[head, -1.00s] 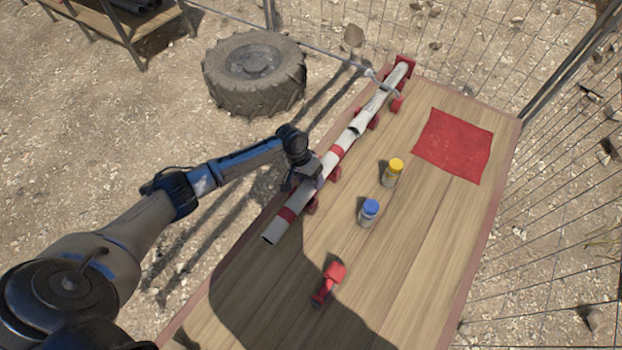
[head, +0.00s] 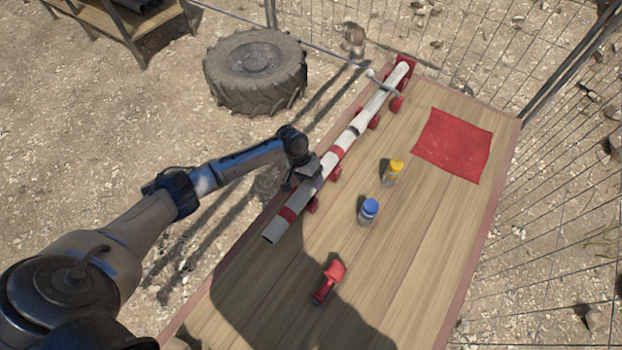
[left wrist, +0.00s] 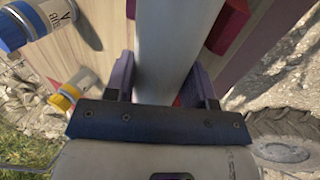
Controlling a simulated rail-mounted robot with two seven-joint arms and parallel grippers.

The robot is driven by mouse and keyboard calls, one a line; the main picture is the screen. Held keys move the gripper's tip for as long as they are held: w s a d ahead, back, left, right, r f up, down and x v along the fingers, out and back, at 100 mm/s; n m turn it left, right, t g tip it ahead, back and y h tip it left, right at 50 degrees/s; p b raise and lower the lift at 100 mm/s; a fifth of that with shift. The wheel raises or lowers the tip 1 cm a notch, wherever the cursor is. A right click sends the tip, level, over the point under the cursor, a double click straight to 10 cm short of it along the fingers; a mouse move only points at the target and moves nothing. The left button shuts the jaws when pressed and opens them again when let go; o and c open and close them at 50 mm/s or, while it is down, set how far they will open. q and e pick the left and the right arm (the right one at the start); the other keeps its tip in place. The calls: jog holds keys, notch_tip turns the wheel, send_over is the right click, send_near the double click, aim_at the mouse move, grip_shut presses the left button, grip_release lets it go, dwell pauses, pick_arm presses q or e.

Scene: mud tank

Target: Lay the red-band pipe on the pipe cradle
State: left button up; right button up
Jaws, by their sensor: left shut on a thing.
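The red-band pipe (head: 275,231), pale grey with two red bands, lies along the left side of the table, in line with the pipe cradle's red supports (head: 335,174). My left gripper (head: 308,178) is shut around the pipe between its bands. In the left wrist view the pipe (left wrist: 168,50) runs between the two fingers, with a red cradle block (left wrist: 228,25) beside it. I cannot tell whether the pipe bears on the supports. Another pale pipe (head: 383,90) lies on the far supports, end to end with it, near a red end stop (head: 407,60). My right gripper is out of view.
A blue-capped jar (head: 368,211), a yellow-capped jar (head: 393,173) and a red tool (head: 328,283) stand or lie right of the pipe. A red cloth (head: 453,145) lies at the far right. A big tire (head: 255,72) lies on the ground beyond the table's left edge.

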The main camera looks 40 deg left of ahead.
pick_arm(q)
jog(key=shift+f, duration=0.4)
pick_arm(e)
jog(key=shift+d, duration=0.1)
pick_arm(q)
jog(key=o, duration=1.2)
